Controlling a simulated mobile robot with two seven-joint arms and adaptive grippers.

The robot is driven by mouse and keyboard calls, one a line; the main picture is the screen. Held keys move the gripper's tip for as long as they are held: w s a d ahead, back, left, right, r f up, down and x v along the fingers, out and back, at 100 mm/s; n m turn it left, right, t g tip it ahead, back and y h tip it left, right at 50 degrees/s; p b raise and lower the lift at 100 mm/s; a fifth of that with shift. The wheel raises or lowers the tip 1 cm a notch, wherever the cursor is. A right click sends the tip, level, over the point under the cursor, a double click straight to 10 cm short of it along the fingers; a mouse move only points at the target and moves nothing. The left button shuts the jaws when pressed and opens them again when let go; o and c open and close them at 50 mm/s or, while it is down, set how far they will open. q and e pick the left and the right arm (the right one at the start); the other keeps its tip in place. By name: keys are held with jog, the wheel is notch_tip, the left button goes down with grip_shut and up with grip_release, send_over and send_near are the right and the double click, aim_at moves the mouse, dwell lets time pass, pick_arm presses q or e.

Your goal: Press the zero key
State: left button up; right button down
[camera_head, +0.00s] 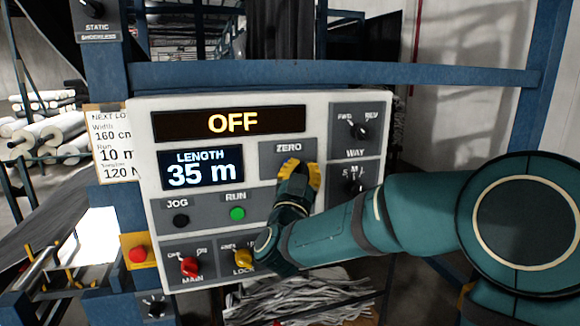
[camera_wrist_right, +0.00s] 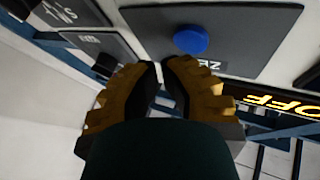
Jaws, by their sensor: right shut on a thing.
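The control panel (camera_head: 255,150) faces me with an "OFF" display (camera_head: 232,122) and a "LENGTH 35 m" display (camera_head: 201,170). The grey plate labelled ZERO (camera_head: 288,148) is at its middle right. My right gripper (camera_head: 300,177) is in front of the lower part of this plate and hides its key. In the right wrist view the blue zero key (camera_wrist_right: 190,39) shows just beyond the yellow-brown fingertips. A small space seems to lie between tips and key. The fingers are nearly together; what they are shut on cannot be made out. My left gripper is not in view.
JOG (camera_head: 181,220) and RUN (camera_head: 237,213) buttons, the red MAIN knob (camera_head: 189,266) and the yellow LOCK knob (camera_head: 243,257) lie lower left of the gripper. The WAY selector (camera_head: 360,130) is to the right. A red button (camera_head: 138,255) stands left of the panel.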

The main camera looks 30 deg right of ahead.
jog(key=shift+w, duration=0.1)
dwell(0.5)
jog(key=shift+w+d, duration=0.1)
jog(key=shift+w, duration=0.25)
jog(key=shift+w+d+b, duration=0.1)
jog(key=shift+w+b, duration=0.3)
dwell(0.6)
jog(key=shift+s, duration=0.15)
dwell(0.3)
jog(key=shift+s+a+b, duration=0.2)
jog(key=shift+s+b, duration=0.15)
jog(key=shift+s, duration=0.35)
jog(key=shift+s, duration=0.1)
jog(key=shift+s+a+b, duration=0.2)
jog(key=shift+s, duration=0.6)
jog(key=shift+s+a+b, duration=0.2)
jog(key=shift+s, duration=0.55)
jog(key=shift+s+a+b, duration=0.2)
jog(key=shift+s, duration=0.6)
